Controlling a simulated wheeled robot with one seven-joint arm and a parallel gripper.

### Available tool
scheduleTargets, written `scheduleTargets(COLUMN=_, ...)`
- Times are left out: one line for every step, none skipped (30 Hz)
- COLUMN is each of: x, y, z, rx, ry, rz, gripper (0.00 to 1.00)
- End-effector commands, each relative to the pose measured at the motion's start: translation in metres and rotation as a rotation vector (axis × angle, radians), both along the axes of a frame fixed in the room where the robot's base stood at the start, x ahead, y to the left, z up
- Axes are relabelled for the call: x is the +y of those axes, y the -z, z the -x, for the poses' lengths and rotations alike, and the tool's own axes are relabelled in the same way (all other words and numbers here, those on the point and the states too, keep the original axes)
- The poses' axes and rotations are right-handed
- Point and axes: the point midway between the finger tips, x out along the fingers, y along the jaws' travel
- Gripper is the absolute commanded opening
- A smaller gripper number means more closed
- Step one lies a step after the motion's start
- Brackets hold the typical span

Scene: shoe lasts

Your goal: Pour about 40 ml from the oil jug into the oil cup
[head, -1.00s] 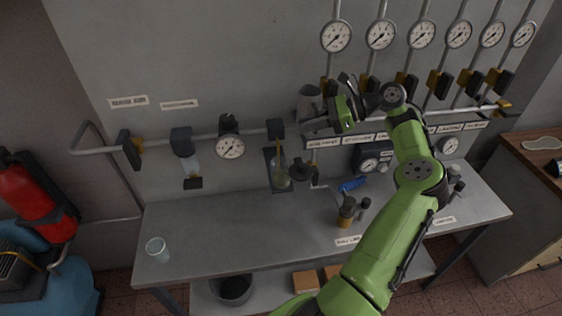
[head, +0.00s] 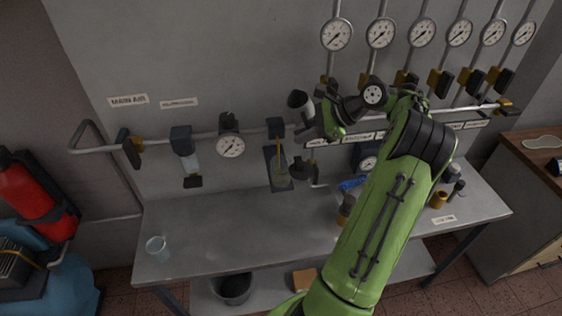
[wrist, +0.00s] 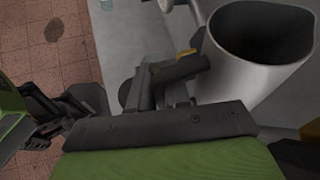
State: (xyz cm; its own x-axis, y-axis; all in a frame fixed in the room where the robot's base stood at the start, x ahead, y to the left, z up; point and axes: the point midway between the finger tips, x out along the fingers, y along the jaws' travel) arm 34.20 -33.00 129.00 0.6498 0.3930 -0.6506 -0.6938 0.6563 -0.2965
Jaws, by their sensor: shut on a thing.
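My gripper (head: 319,112) is shut on the oil jug (head: 306,108), a grey metal cylinder, held in the air in front of the wall pipe. The jug leans left, and its dark open mouth shows. In the wrist view the jug (wrist: 238,75) is at the upper right, its mouth dark inside; no oil level can be made out. The gripper (wrist: 178,78) is partly hidden there by its own housing. A clear cup (head: 157,249) stands upright at the bench's left end, well away from the jug. I take it for the oil cup. No stream shows from the jug.
Brass-coloured parts (head: 438,200) stand at the right of the bench (head: 230,225). The bench's left-middle is clear.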

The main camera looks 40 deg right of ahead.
Motion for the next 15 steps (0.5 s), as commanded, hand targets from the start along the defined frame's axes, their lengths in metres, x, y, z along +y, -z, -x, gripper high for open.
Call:
scheduleTargets(x=0.004, y=0.0, z=-0.001, rx=0.004, ry=-0.003, rz=0.039, gripper=0.0)
scheduleTargets(x=0.005, y=0.0, z=-0.001, rx=0.005, ry=-0.002, rz=0.061, gripper=0.0)
scheduleTargets(x=0.007, y=0.002, z=-0.001, rx=0.008, ry=-0.004, rz=0.089, gripper=0.0)
scheduleTargets(x=0.008, y=0.003, z=-0.001, rx=0.011, ry=-0.002, rz=0.112, gripper=0.0)
scheduleTargets(x=0.008, y=0.004, z=-0.001, rx=0.01, ry=-0.002, rz=0.134, gripper=0.0)
scheduleTargets(x=0.01, y=0.006, z=-0.002, rx=0.014, ry=-0.001, rz=0.162, gripper=0.0)
scheduleTargets(x=0.011, y=0.006, z=-0.002, rx=0.015, ry=-0.002, rz=0.184, gripper=0.0)
scheduleTargets(x=0.011, y=0.008, z=-0.001, rx=0.017, ry=0.0, rz=0.209, gripper=0.0)
scheduleTargets(x=0.011, y=0.015, z=-0.002, rx=0.022, ry=0.0, rz=0.253, gripper=0.0)
scheduleTargets(x=0.01, y=0.019, z=-0.001, rx=0.025, ry=-0.001, rz=0.287, gripper=0.0)
scheduleTargets(x=0.009, y=0.023, z=-0.002, rx=0.027, ry=-0.001, rz=0.319, gripper=0.0)
scheduleTargets(x=0.008, y=0.026, z=-0.001, rx=0.031, ry=0.001, rz=0.357, gripper=0.0)
scheduleTargets(x=0.005, y=0.024, z=-0.001, rx=0.029, ry=0.002, rz=0.377, gripper=0.0)
scheduleTargets(x=0.004, y=0.023, z=-0.001, rx=0.031, ry=0.001, rz=0.396, gripper=0.0)
scheduleTargets(x=0.003, y=0.022, z=0.0, rx=0.034, ry=0.002, rz=0.417, gripper=0.0)
